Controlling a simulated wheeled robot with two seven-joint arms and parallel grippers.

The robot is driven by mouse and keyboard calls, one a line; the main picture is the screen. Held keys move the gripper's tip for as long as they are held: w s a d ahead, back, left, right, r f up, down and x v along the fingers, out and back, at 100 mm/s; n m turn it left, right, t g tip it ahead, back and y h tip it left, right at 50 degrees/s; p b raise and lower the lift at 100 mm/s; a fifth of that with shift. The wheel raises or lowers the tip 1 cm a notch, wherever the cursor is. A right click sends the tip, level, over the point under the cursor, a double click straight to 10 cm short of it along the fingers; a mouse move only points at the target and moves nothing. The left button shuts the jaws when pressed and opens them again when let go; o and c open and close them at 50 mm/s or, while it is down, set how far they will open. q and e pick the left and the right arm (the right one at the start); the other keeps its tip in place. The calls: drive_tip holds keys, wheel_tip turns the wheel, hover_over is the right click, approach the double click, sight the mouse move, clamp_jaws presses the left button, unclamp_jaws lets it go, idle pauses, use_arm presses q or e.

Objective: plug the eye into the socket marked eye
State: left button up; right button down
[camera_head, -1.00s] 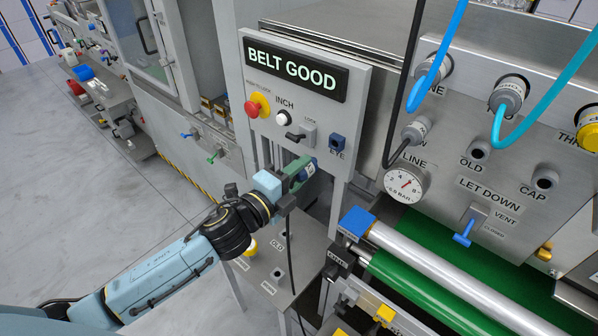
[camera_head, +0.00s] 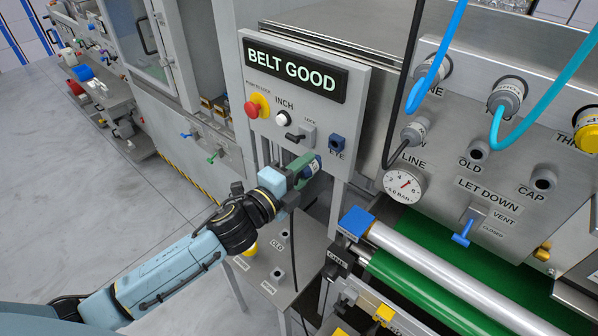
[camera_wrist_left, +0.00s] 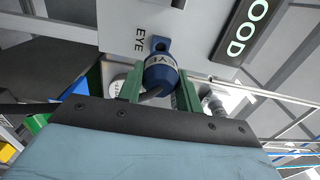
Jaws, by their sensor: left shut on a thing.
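The eye socket (camera_head: 337,144) is a small blue block above the EYE label on the grey control panel. It also shows in the left wrist view (camera_wrist_left: 160,43), just beyond the plug. In the head view the plug's blue end (camera_head: 314,166) shows at the fingertips, below and left of the socket. In the wrist view plug and socket overlap, so the gap is hard to judge. My right gripper is not in view.
Above are the BELT GOOD display (camera_head: 291,73), the red button (camera_head: 252,108) and the black lock switch (camera_head: 296,136). A dark cable (camera_head: 294,250) hangs below my gripper. The pressure gauge (camera_head: 404,186) and green belt (camera_head: 420,285) lie to the right.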

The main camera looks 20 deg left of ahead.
sight(316, 160)
use_arm(q)
drive_tip(key=shift+x, duration=2.15)
drive_tip(key=shift+p, duration=0.3)
drive_tip(key=shift+x, duration=1.4)
drive_tip(key=o, duration=1.2)
drive_tip(key=shift+c, duration=0.2)
drive_tip(key=shift+s, duration=0.1)
drive_tip(key=b+v, duration=0.1)
drive_tip(key=v, duration=1.2)
drive_tip(key=shift+s+b, duration=0.1)
drive_tip(key=shift+b, duration=0.3)
